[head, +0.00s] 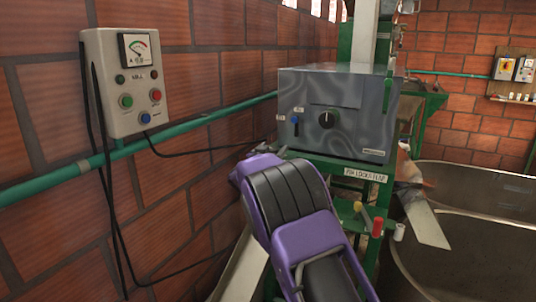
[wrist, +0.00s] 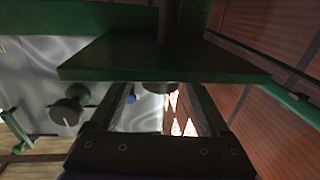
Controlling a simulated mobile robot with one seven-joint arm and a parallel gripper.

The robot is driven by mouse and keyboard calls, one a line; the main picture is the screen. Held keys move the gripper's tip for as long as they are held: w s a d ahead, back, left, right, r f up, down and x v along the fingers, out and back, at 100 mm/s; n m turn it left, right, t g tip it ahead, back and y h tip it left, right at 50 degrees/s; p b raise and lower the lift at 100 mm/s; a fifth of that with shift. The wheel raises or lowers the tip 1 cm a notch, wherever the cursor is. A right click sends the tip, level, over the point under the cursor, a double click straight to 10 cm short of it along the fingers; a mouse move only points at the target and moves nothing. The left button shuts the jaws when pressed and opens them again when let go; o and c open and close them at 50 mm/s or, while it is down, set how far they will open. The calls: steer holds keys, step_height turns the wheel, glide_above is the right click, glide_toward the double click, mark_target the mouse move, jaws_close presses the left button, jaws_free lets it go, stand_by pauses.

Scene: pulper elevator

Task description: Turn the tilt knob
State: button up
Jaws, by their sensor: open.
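A grey metal box on a green stand has a round black knob (head: 326,119) on its front. The black knob also shows in the wrist view (wrist: 68,112), left of my fingers and apart from them. I read no label naming the tilt knob. My gripper (wrist: 163,92) is open in the wrist view; its two dark fingers point towards a green plate (wrist: 160,62). A small dark round part (wrist: 160,87) shows at the plate's edge, between the fingertips; I cannot tell whether they touch it.
A small blue switch (head: 294,119) sits left of the black knob. A control box (head: 126,82) with a gauge and coloured buttons hangs on the brick wall. A green pipe (head: 200,121) runs along that wall. A large grey basin (head: 440,255) stands at the right.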

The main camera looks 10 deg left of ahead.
steer(key=v, duration=1.7)
steer(key=shift+s+b, duration=0.2)
steer(key=shift+b, duration=0.15)
steer(key=shift+r, duration=0.1)
